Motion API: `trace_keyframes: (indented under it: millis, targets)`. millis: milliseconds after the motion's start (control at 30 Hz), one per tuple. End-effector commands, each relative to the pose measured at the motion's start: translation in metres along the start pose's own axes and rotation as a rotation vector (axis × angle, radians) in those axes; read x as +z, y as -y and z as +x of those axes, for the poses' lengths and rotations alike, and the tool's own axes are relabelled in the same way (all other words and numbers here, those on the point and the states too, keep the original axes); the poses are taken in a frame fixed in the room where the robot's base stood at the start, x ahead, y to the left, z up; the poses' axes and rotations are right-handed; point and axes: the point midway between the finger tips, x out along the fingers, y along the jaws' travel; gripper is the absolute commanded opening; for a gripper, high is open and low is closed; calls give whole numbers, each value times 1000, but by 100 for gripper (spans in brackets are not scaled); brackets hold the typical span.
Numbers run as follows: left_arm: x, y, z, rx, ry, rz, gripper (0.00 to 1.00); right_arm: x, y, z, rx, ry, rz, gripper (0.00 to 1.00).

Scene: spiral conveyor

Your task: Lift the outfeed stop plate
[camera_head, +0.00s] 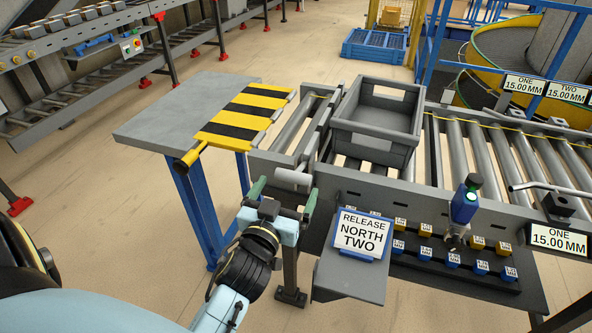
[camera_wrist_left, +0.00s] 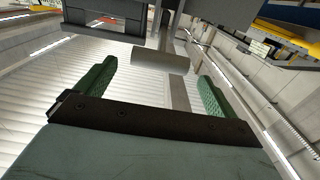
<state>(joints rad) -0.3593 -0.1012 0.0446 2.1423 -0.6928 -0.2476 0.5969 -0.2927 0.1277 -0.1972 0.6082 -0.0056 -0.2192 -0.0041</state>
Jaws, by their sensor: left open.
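A grey upright plate (camera_head: 318,127) stands across the rollers at the outfeed end, just left of the grey crate; I take it for the stop plate. A light grey cylindrical handle (camera_head: 293,180) sticks out at its near end. The left gripper (camera_wrist_left: 154,80) also shows empty in the left wrist view. My right gripper is out of view.
The grey crate (camera_head: 377,132) sits on the rollers against the plate. A yellow-black striped flap (camera_head: 246,113) lies on the grey side table (camera_head: 150,125).

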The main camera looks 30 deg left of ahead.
Motion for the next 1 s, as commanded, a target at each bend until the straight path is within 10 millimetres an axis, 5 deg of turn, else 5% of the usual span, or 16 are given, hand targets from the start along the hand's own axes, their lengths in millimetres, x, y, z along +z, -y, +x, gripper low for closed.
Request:
trace_keyframes:
  millis: [400, 800, 1000]
  targets:
    - [1, 0, 64, 0, 2, 0, 95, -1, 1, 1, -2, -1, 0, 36]
    - [1, 0, 71, 0, 3, 0, 95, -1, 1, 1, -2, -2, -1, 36]
    - [1, 0, 71, 0, 2, -1, 70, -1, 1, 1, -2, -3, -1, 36]
